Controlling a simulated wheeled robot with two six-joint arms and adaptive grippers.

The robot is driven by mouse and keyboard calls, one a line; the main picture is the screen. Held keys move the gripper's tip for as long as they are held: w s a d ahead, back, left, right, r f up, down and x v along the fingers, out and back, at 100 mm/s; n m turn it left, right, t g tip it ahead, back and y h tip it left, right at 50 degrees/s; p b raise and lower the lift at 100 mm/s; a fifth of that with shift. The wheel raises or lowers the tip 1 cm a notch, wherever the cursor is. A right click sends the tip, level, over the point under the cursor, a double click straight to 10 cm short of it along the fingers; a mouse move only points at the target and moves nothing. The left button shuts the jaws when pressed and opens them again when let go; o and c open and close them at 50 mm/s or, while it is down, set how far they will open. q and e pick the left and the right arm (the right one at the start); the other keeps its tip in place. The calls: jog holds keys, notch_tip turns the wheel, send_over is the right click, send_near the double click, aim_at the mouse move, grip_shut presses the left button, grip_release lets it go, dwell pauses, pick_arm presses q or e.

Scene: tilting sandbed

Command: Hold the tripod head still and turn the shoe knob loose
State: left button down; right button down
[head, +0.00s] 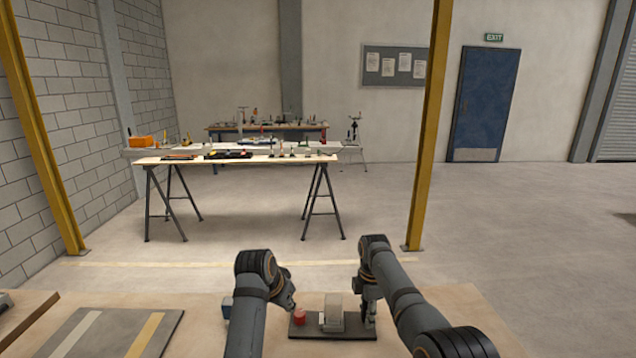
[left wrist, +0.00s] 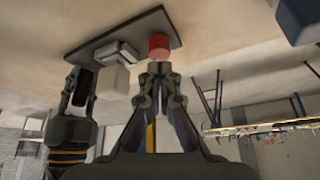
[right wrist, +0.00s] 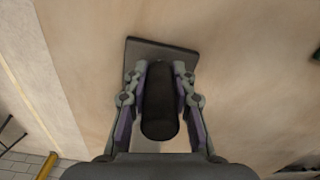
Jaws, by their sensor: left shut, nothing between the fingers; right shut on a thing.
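The tripod head is a pale grey block (head: 333,308) on a dark base plate (head: 315,333); it also shows in the left wrist view (left wrist: 113,75). A red round knob (head: 299,316), seemingly the shoe knob, sits at the plate's left end. My left gripper (left wrist: 158,70) is shut and empty, its tips close to the red knob (left wrist: 158,46); I cannot tell if they touch. My right gripper (head: 369,318) is shut on a dark cylindrical handle (right wrist: 160,100) at the block's right side. The fingers cover the handle's sides in the right wrist view.
A blue-grey box (left wrist: 302,18) stands beside the plate, partly behind my left arm in the head view. A dark mat with stripes (head: 115,335) lies at the left of the worktop. Bare worktop (head: 475,305) lies to the right. A trestle table (head: 235,160) stands far behind.

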aim_at(299, 322)
pick_arm(q)
jog(key=shift+w+a+f, duration=0.15)
jog(key=shift+w+f, duration=0.1)
jog(key=shift+f, duration=0.7)
jog(key=shift+w+a+f, duration=0.15)
jog(key=shift+w+f, duration=0.05)
jog(key=shift+f, duration=0.8)
jog(key=shift+w+a+f, duration=0.15)
jog(key=shift+w+f, duration=0.1)
jog(key=shift+f, duration=0.7)
jog(key=shift+w+d, duration=0.3)
jog(key=shift+d, duration=0.1)
jog(key=shift+s+d, duration=0.4)
jog(key=shift+d, duration=0.15)
jog(key=shift+d, duration=0.15)
